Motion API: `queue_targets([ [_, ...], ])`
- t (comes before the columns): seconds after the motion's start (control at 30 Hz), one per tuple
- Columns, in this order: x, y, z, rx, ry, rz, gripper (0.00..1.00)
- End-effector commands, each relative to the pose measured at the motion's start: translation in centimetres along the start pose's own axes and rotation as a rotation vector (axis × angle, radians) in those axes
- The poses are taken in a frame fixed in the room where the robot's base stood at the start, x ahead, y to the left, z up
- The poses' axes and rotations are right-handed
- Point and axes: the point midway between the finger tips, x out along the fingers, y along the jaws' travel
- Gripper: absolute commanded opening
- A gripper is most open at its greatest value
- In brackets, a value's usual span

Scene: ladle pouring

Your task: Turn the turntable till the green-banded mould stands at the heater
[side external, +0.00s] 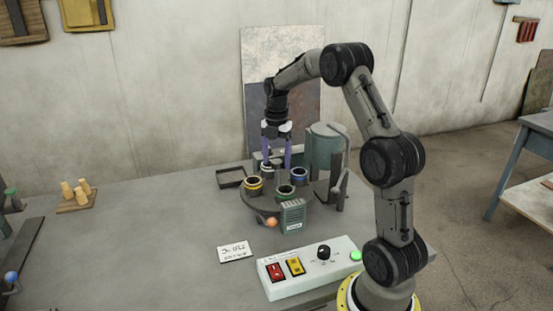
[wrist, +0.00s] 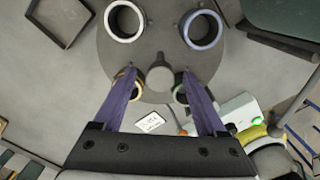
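The round grey turntable (side external: 262,207) carries moulds around a central hub (wrist: 160,80). The green-banded mould (side external: 285,191) is on its front side, close behind a small slatted grey-green box (side external: 293,216) that looks like the heater; I cannot tell if they line up exactly. The yellow-banded mould (side external: 253,184) is at left, the blue-banded one (side external: 299,174) at right; a white-banded one (wrist: 125,20) shows in the wrist view. My gripper (side external: 277,166) points down over the turntable, open, its purple fingers (wrist: 160,74) apart on either side of the hub, partly hiding the yellow- and green-banded moulds.
A teal cylindrical vessel (side external: 325,148) stands behind right of the turntable. An empty dark tray (side external: 229,177) lies at left. An orange ball (side external: 272,222) is in front. A control box (side external: 310,268) and a label card (side external: 235,252) lie nearer.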

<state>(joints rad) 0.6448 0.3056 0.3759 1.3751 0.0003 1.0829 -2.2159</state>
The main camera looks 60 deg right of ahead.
Motion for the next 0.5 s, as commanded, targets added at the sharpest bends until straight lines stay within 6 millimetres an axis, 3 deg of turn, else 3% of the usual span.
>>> queue_targets([
  [0.27,-0.9,0.0,0.0,0.0,-0.001,0.001,0.74],
  [0.5,-5.5,0.1,0.1,0.0,-0.003,0.004,0.74],
])
